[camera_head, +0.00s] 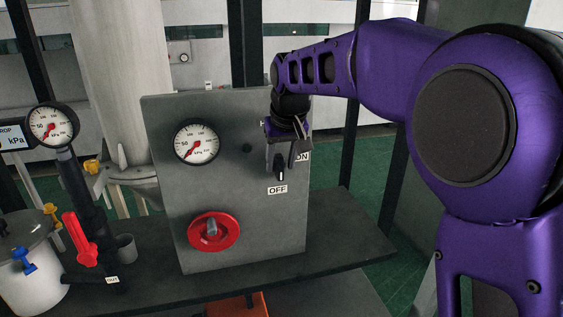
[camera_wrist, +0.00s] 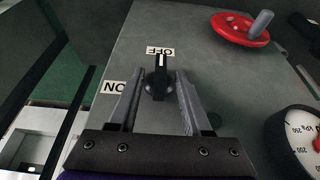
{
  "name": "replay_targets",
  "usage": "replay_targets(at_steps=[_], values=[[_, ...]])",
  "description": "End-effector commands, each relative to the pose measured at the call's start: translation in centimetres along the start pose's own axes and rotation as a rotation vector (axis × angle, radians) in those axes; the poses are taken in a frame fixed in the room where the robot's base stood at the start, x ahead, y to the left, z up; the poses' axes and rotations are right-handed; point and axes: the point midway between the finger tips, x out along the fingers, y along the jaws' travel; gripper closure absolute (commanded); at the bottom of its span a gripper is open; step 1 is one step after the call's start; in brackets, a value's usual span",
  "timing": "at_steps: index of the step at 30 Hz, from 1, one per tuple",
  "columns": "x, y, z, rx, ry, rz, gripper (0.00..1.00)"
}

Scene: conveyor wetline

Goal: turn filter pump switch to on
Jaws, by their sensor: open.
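The filter pump switch is a black rotary knob (camera_wrist: 158,80) with a white pointer line. In the wrist view its line points at the OFF label (camera_wrist: 160,51); the ON label (camera_wrist: 115,87) is to its left. In the head view the knob (camera_head: 281,169) shows just above the OFF label (camera_head: 277,189), partly hidden by my gripper. My gripper (camera_wrist: 155,82) is open, with one finger on each side of the knob. Small gaps seem to show between fingers and knob. In the head view my gripper (camera_head: 281,160) is in front of the panel.
The grey control panel (camera_head: 165,130) stands on a dark bench (camera_head: 335,228). It carries a pressure gauge (camera_head: 196,143) and a red rotary handle (camera_head: 213,231). At the left are a white pot (camera_head: 35,280), a red-handled valve (camera_head: 79,240) and another gauge (camera_head: 52,124).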

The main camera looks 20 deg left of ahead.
Motion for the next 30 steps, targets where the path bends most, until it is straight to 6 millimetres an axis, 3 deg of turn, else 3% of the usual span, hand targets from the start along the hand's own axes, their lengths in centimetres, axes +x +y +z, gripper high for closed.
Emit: replay_targets(at_steps=[5, 13, 30], values=[[-0.01, 0.0, 0.0, 0.0, 0.0, 0.0, 0.51], [-0.03, 0.0, 0.0, 0.0, 0.0, 0.0, 1.0], [-0.1, 0.36, -0.01, 0.029, -0.001, -0.058, 1.0]])
